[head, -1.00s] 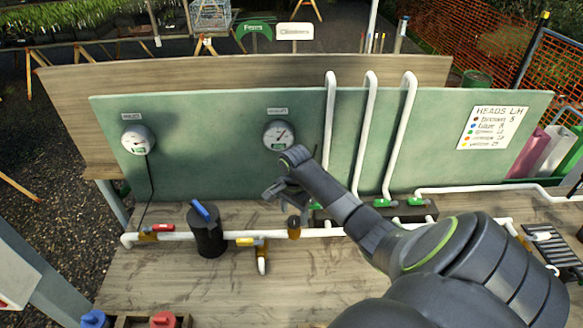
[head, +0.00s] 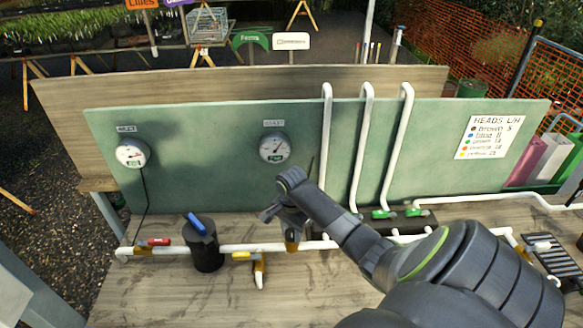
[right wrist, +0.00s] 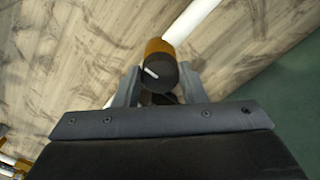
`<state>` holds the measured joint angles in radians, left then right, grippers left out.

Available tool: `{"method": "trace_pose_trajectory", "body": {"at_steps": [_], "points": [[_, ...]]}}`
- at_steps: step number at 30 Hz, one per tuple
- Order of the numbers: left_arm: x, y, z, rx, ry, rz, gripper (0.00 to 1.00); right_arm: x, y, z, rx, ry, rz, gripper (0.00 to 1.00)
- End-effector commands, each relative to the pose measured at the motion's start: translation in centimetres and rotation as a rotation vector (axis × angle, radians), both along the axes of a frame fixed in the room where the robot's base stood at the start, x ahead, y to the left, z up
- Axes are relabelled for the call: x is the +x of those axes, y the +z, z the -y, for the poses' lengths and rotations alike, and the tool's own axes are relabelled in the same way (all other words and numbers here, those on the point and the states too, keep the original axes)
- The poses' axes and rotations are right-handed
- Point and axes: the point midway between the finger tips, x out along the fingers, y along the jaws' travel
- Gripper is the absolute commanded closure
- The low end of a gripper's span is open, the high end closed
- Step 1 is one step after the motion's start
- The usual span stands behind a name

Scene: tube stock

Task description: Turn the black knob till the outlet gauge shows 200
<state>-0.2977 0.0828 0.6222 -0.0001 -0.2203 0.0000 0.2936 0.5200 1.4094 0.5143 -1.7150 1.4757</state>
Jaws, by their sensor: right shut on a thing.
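The black knob (right wrist: 158,74), with a white mark on its face, sits on an orange-brown fitting on the white pipe. In the right wrist view my right gripper (right wrist: 158,82) is shut on it, one finger on each side. In the head view the gripper (head: 284,218) hides most of the knob, and the fitting (head: 291,244) shows below. The outlet gauge (head: 274,147) is on the green board above the gripper; its needle points up and right, its figures too small to read. My left gripper is not in view.
Another round gauge (head: 132,153) is at the board's left. White riser pipes (head: 362,150) are to the right. The front bench is mostly bare.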

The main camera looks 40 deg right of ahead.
Motion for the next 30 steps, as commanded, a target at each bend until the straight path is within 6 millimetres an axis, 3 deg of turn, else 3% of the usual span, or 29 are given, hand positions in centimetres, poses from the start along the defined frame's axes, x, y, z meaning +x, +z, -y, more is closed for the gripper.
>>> {"method": "trace_pose_trajectory", "body": {"at_steps": [11, 30], "points": [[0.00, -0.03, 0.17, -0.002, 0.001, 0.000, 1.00, -0.02, -0.03, 0.13, -0.003, 0.122, -0.001, 0.85], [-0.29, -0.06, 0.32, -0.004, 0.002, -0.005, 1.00, 0.02, 0.01, 0.18, -0.005, 0.696, -0.001, 0.85]]}}
